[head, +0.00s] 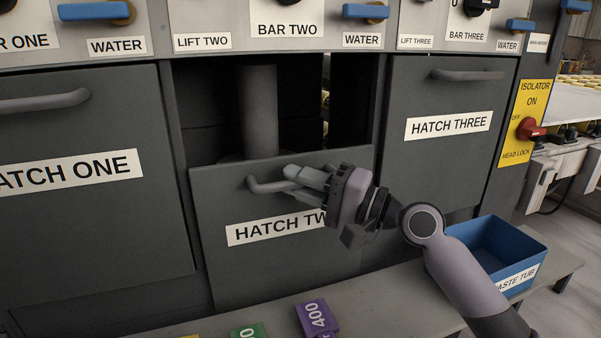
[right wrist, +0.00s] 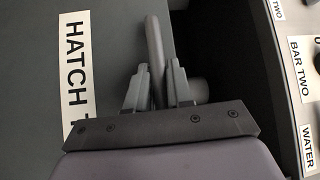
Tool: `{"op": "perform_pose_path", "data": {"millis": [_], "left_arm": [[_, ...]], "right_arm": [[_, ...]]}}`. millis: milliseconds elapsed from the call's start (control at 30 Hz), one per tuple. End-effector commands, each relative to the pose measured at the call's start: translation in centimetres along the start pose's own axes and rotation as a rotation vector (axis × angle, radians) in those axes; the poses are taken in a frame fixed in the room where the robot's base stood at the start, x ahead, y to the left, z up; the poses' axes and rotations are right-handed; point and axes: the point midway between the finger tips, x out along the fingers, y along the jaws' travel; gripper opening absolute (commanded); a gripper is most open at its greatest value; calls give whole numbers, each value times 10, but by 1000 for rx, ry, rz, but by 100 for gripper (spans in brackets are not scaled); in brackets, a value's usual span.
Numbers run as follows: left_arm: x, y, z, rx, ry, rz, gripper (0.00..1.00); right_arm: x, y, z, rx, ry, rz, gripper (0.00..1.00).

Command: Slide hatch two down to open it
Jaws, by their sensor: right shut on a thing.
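Hatch two (head: 285,262) is a dark grey panel with a white label and a grey bar handle (head: 266,186) near its top edge. It sits lower than the hatches beside it, and an opening (head: 290,110) shows above it with a grey column inside. My right gripper (head: 300,180) is shut on the handle. In the right wrist view the handle (right wrist: 155,50) runs between the two fingers (right wrist: 155,88), next to the hatch two label. The right end of the label is hidden behind my gripper in the head view. My left gripper is not in view.
Hatch one (head: 90,210) and hatch three (head: 440,160) are closed on either side. A shelf (head: 390,300) runs below, with a purple block (head: 316,318), a green block (head: 250,332) and a blue waste tub (head: 505,250). A red isolator switch (head: 530,129) is at the right.

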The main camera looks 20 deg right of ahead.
Motion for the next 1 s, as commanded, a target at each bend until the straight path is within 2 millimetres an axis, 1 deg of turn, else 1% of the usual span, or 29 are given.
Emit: {"op": "perform_pose_path", "data": {"millis": [33, 200, 633, 667, 700, 1000], "left_arm": [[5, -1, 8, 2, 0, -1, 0], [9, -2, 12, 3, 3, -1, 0], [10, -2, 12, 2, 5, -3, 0], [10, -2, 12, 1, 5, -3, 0], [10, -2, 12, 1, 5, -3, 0], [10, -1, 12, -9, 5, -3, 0]], "right_arm": [[-2, 11, 2, 2, -1, 3, 0], [-3, 21, 3, 2, -1, 2, 0], [-3, 22, 3, 1, -1, 2, 0], [-3, 22, 3, 1, -1, 1, 31], [-3, 21, 3, 1, 0, 1, 41], [-4, 21, 3, 0, 0, 1, 41]]}}
